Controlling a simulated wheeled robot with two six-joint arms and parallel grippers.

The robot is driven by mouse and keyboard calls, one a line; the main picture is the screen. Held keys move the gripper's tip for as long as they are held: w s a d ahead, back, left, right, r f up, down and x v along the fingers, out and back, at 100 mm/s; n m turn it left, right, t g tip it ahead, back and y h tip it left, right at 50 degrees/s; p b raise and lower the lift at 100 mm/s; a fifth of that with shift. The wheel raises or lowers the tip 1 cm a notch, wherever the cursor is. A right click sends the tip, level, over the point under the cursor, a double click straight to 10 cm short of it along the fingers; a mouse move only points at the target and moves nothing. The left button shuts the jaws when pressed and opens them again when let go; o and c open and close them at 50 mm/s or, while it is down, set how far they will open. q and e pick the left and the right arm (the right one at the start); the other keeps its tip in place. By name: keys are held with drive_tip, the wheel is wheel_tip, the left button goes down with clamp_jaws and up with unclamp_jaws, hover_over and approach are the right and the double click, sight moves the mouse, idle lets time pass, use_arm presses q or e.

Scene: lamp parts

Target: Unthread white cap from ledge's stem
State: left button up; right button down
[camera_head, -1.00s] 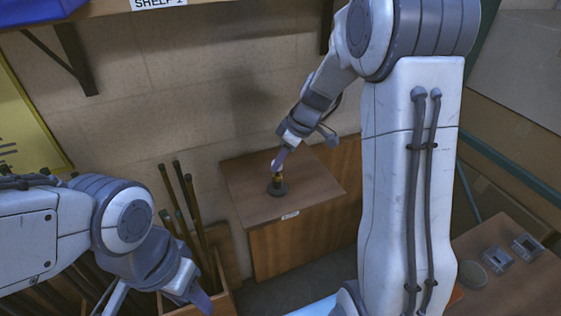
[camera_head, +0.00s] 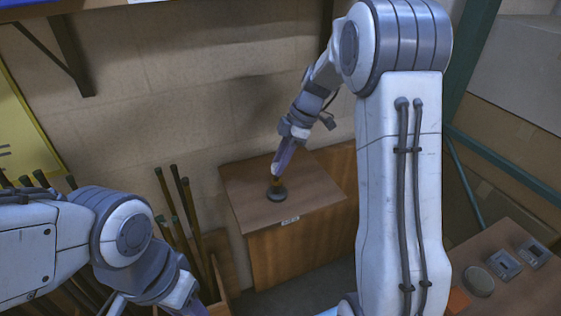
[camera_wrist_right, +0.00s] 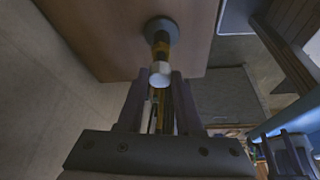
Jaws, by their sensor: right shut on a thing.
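The ledge (camera_head: 245,200) is a brown wooden surface against the wall. A short brass-coloured stem rises from a round dark base (camera_head: 277,195) on it. In the right wrist view the stem (camera_wrist_right: 160,43) shows beyond the white cap (camera_wrist_right: 160,75), with the dark base (camera_wrist_right: 163,27) behind. My right gripper (camera_head: 276,171) is over the stem from above. Its fingertips (camera_wrist_right: 161,76) are shut on the white cap, at the stem's upper end. Whether the cap still touches the stem's thread is hidden. My left gripper (camera_head: 193,306) is cut off at the bottom edge.
Several dark poles (camera_head: 190,220) stand in a wooden box left of the ledge. A side table (camera_head: 510,290) at the lower right holds a round grey disc (camera_head: 478,280) and small metal parts (camera_head: 505,265). A shelf bracket (camera_head: 70,55) hangs at the upper left.

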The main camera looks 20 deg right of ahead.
drive_tip(key=n, duration=0.2)
drive_tip(key=n+g+p, duration=0.1)
drive_tip(key=shift+w+r+n, duration=0.15)
drive_tip(key=shift+w+n, duration=0.05)
drive_tip(key=shift+n, duration=0.2)
drive_tip(key=shift+n+g+p, duration=0.3)
drive_tip(key=shift+n+g, duration=0.3)
drive_tip(key=shift+n, duration=0.6)
drive_tip(key=n+p, duration=0.1)
drive_tip(key=n+g+p, duration=0.1)
drive_tip(key=n, duration=0.1)
drive_tip(key=shift+w+a+n+h, duration=0.15)
drive_tip(key=shift+n+h, duration=0.15)
drive_tip(key=shift+h, duration=0.1)
drive_tip(key=shift+n+g+h+p, duration=0.3)
drive_tip(key=shift+n+g+p, duration=0.3)
drive_tip(key=shift+n, duration=1)
